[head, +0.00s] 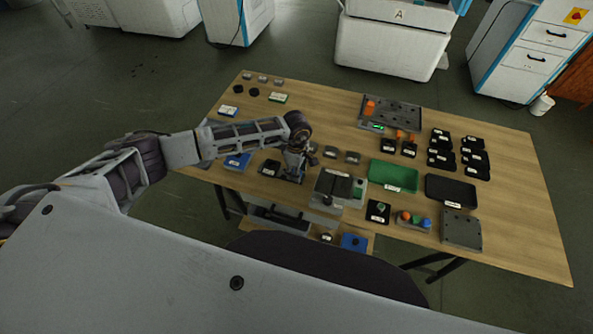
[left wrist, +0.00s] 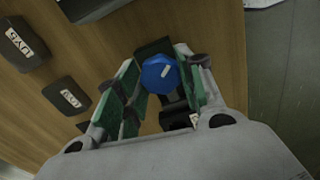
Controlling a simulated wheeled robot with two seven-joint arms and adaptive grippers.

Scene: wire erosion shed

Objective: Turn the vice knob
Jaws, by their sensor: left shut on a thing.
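The vice knob (left wrist: 159,74) is a blue round knob with a white mark on its face. It shows in the left wrist view between the green pads of my left gripper (left wrist: 157,88), which is shut on it. Dark parts of the fixture show behind and below the knob. In the head view my left gripper (head: 293,172) points down at the near middle of the table, and the arm and fingers hide the knob there. My right gripper is in neither view.
The wooden table (head: 500,220) is crowded. A grey block-like fixture (head: 334,184) stands just right of my left gripper. A blue tray (head: 238,161) lies left of the gripper.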

